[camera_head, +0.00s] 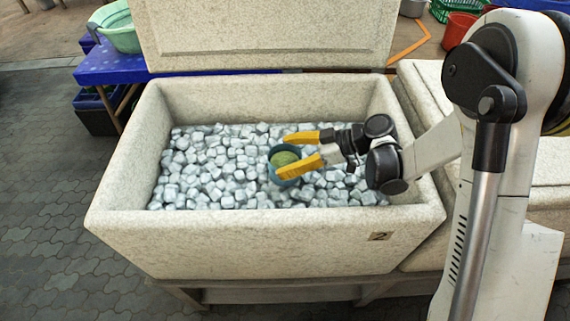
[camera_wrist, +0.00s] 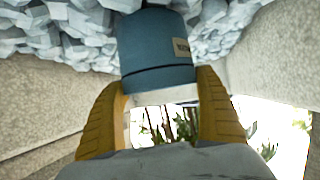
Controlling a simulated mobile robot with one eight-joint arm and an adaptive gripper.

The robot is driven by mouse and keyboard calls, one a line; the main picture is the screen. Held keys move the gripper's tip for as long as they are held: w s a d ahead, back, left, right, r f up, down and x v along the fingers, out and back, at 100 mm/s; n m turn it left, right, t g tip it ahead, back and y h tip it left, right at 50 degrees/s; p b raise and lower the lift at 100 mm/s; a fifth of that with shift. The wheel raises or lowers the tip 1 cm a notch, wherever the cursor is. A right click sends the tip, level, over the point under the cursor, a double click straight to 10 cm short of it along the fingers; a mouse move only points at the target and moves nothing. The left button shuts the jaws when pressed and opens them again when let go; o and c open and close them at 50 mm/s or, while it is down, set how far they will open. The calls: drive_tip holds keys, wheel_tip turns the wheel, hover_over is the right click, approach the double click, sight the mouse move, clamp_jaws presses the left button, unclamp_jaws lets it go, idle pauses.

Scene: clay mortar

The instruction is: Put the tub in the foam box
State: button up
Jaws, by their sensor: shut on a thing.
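The tub (camera_head: 272,174) is small, round and blue, with something green inside its top. In the wrist view the tub (camera_wrist: 156,48) shows its blue side and a small label. My gripper (camera_head: 283,156) has its yellow fingers on either side of the tub and is shut on it. The foam box (camera_head: 262,240) is large, speckled off-white and open, marked 2, and filled with grey-white ice cubes. The tub is inside the box's walls, at the ice. I cannot tell whether its base touches the ice.
The box's raised lid (camera_head: 265,30) stands behind it. Another pale box (camera_head: 425,82) adjoins on the right. A blue table (camera_head: 115,65) with a green basin (camera_head: 122,38) stands at the back left. Ice left of the tub is clear.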

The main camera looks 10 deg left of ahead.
sight(285, 163)
drive_tip(key=shift+f, duration=0.9)
drive_tip(key=shift+f, duration=0.6)
drive_tip(key=o, duration=1.3)
drive_tip(key=shift+r, duration=0.2)
drive_tip(key=shift+r+p+v, duration=0.15)
drive_tip(key=shift+p+v, duration=0.95)
drive_tip(key=shift+v, duration=2)
drive_tip(key=shift+r+p+v, duration=0.2)
drive_tip(key=shift+p+v, duration=0.9)
drive_tip(key=shift+v, duration=2)
drive_tip(key=shift+a, duration=0.15)
